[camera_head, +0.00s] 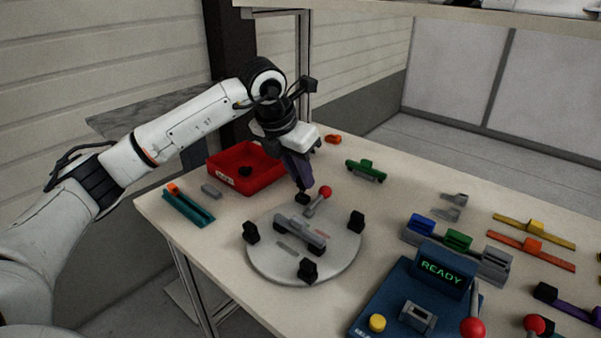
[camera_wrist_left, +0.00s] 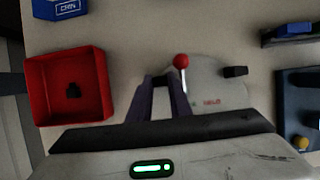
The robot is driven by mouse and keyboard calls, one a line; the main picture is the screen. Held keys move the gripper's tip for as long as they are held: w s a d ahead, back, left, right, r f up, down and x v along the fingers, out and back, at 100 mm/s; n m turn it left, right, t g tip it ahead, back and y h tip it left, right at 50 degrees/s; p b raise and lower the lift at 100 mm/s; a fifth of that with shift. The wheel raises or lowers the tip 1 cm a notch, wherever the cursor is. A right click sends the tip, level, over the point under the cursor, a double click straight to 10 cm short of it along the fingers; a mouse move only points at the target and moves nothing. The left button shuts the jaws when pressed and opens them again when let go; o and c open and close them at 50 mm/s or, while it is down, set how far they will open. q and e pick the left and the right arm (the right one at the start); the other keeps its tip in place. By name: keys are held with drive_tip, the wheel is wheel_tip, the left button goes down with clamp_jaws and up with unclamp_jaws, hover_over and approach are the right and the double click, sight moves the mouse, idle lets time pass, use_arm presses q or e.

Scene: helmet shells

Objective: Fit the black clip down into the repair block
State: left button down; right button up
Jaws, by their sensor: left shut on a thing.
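My left gripper (camera_head: 302,187) points down over the back edge of the round grey turntable, left of the red-knobbed lever. It is shut on a small dark piece, the black clip (camera_head: 302,198), at its fingertips. In the left wrist view the gripper (camera_wrist_left: 160,84) shows with the dark clip (camera_wrist_left: 158,79) between its tips, partly hidden. A grey slotted block (camera_head: 300,235), likely the repair block, lies on the middle of the turntable (camera_head: 270,265), in front of the gripper and apart from it. My right gripper is not in view.
Black blocks (camera_head: 308,270) stand around the turntable's rim. The red lever knob (camera_head: 325,191) rises close beside the gripper. A red bin (camera_head: 222,163) holding a dark piece stands behind left. A blue READY console (camera_head: 400,290) and a rack of coloured clips (camera_head: 490,265) are at right.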

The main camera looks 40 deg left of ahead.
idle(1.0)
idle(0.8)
use_arm(q)
drive_tip(key=shift+f, duration=0.45)
drive_tip(key=shift+f+b, duration=0.35)
drive_tip(key=shift+f, duration=0.1)
drive_tip(key=shift+f, duration=0.15)
drive_tip(key=shift+f, duration=0.25)
drive_tip(key=c, duration=1.6)
unclamp_jaws()
drive_tip(key=shift+o, duration=0.2)
